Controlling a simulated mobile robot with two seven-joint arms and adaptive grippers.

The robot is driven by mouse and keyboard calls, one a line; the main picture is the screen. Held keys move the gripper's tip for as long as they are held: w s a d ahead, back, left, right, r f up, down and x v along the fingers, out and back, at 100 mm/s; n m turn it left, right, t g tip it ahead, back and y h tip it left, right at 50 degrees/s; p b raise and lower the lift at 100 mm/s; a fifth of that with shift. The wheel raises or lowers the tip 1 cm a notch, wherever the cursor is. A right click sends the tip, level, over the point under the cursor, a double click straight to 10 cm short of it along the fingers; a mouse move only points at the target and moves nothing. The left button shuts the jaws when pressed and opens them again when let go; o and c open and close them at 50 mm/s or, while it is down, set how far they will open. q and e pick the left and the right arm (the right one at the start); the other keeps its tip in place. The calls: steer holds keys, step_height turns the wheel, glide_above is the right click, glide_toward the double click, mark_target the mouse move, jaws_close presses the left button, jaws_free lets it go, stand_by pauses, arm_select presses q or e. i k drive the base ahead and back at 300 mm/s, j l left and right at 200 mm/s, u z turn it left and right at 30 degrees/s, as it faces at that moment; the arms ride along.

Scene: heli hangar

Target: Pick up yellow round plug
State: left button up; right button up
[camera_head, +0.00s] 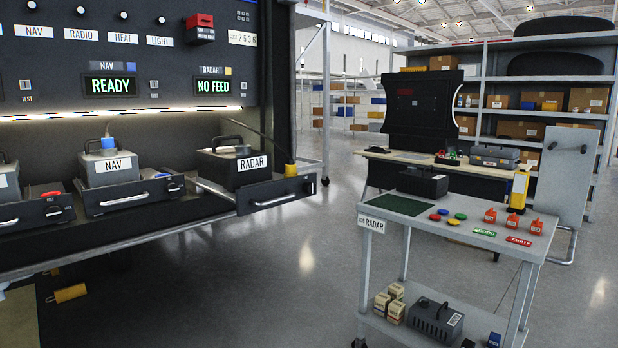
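A small yellow round plug (453,222) lies on the top shelf of the grey cart (400,229), near its front edge. A blue round plug (435,217), a red one (443,212) and a green one (460,216) lie close around it. The yellow plug looks uncovered from above. Neither of my grippers shows in the head view.
The cart top also holds a dark green mat (396,204), a black box (422,184), several red-orange pieces (536,227) and a yellow upright device (518,190). An equipment rack with a pulled-out RADAR tray (275,196) stands left. Open floor (290,285) lies between.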

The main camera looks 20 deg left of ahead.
mark_target(291, 167)
steer(key=i+u, duration=0.1)
steer(key=u, duration=1)
steer(key=i+l+u, duration=0.15)
steer(key=l+u, duration=0.8)
steer(key=i, duration=0.05)
